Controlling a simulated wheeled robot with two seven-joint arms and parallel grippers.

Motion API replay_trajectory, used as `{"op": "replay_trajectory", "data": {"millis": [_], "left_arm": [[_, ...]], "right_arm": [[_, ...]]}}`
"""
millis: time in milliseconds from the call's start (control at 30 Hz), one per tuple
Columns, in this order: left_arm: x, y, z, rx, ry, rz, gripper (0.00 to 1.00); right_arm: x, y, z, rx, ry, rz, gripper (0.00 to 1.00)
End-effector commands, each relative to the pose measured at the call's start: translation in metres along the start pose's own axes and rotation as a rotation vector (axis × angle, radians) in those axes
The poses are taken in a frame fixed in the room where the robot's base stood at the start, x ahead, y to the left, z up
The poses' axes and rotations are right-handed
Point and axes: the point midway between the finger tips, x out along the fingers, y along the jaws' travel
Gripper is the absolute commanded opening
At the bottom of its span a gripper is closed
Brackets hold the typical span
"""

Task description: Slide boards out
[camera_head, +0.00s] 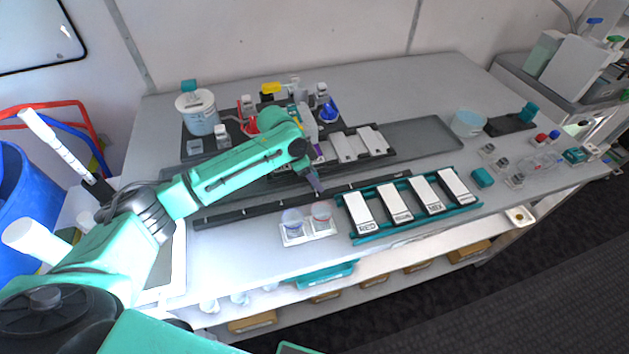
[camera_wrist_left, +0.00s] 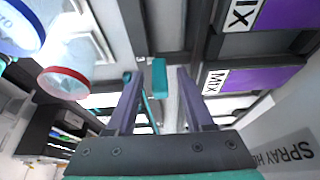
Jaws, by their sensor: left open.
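Several white boards with dark printed ends, such as the leftmost board (camera_head: 360,212) and the rightmost board (camera_head: 455,186), lie side by side across a teal rack (camera_head: 408,223) at the front right. Two more pale boards, a left one (camera_head: 342,147) and a right one (camera_head: 372,140), lie in a dark tray behind it. My left gripper (camera_head: 316,184) points down between the dark tray and the teal rack, above a long black rail. In the left wrist view its purple fingers (camera_wrist_left: 160,72) are apart, with a small teal part visible between them. My right gripper is out of view.
Two small cups (camera_head: 306,222) on a white holder stand in front of the left gripper. Bottles and a white bucket (camera_head: 198,112) stand at the back left. A clear tub (camera_head: 467,123) sits at the right. Purple "MIX" labels (camera_wrist_left: 252,79) show in the wrist view.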

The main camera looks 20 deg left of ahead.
Motion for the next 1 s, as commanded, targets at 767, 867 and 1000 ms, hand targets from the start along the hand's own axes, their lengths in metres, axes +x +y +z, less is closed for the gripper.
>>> {"op": "replay_trajectory", "data": {"millis": [767, 867, 1000], "left_arm": [[-0.0012, 0.0, -0.0002, 0.0, 0.0, 0.0, 0.0], [-0.0012, 0.0, -0.0002, 0.0, 0.0, 0.0, 0.0], [-0.0012, 0.0, -0.0001, 0.0, 0.0, 0.0, 0.0]], "right_arm": [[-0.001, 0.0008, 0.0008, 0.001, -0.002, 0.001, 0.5], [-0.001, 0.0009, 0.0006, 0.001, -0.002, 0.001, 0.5], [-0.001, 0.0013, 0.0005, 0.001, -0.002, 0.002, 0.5]]}}
